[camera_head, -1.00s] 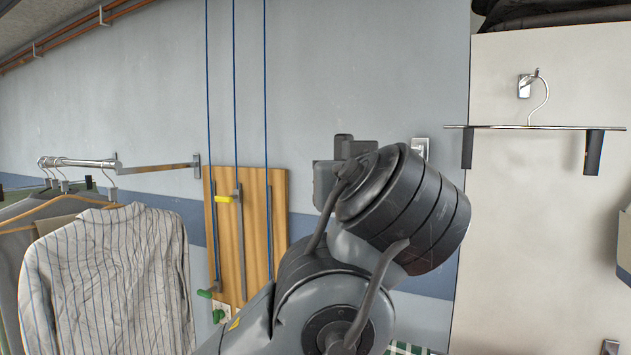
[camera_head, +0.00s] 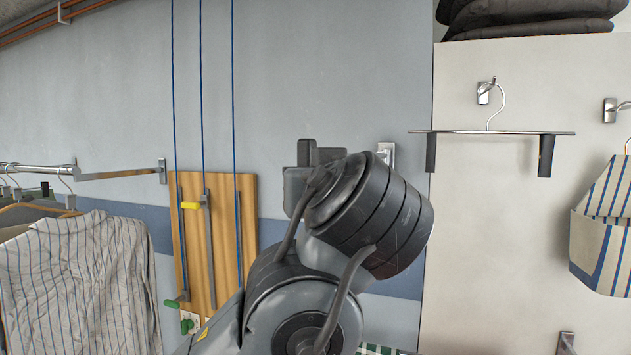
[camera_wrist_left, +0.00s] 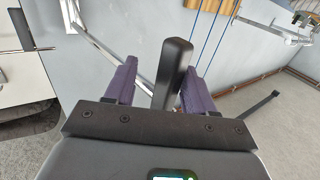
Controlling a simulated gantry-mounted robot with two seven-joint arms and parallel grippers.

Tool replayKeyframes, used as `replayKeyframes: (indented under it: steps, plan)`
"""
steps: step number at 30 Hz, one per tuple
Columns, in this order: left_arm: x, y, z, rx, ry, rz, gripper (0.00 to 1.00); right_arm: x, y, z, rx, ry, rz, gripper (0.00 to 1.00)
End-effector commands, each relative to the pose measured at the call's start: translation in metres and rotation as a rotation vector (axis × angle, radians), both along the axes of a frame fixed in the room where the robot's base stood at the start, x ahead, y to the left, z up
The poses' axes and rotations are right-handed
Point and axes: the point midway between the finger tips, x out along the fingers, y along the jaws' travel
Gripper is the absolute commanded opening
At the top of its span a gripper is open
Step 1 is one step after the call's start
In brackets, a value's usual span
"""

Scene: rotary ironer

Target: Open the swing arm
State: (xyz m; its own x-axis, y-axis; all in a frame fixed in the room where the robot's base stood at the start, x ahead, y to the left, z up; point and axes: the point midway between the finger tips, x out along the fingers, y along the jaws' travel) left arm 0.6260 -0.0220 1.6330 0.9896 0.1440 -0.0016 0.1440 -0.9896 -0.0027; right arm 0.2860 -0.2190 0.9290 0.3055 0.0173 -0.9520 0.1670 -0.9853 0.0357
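A black handle (camera_wrist_left: 176,62) stands between the two purple fingers of my left gripper (camera_wrist_left: 158,68) in the left wrist view. The fingers are apart, with a clear gap on the left of the handle; it lies close to the right finger, and I cannot tell whether they touch. A chrome tube (camera_wrist_left: 108,48) runs down behind the left finger towards the handle, apparently part of the swing arm; the joint is hidden. In the head view my left arm covers the middle, hiding its gripper and the handle. My right gripper is in neither view.
A wooden board (camera_head: 218,240) with blue cords is on the wall left of my arm. A striped shirt (camera_head: 85,285) hangs from a chrome rail (camera_head: 120,173) at left. At right, a clip hanger (camera_head: 490,132) and a striped bag (camera_head: 605,235) hang on a pale panel (camera_head: 500,250).

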Motion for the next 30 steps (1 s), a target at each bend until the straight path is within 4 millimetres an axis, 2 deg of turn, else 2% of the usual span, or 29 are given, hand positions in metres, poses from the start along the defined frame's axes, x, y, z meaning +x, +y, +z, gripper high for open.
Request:
replayKeyframes:
  steps: [9, 14, 30]
  plan:
    - [0.000, 0.001, 0.000, -0.001, 0.000, 0.001, 0.51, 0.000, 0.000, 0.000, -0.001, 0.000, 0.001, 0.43]
    - [-0.008, 0.000, -0.001, -0.002, -0.001, 0.000, 0.51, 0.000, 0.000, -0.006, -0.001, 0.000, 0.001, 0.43]
    - [-0.091, -0.013, -0.001, -0.003, -0.001, 0.000, 0.51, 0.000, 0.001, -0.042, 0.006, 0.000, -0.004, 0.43]
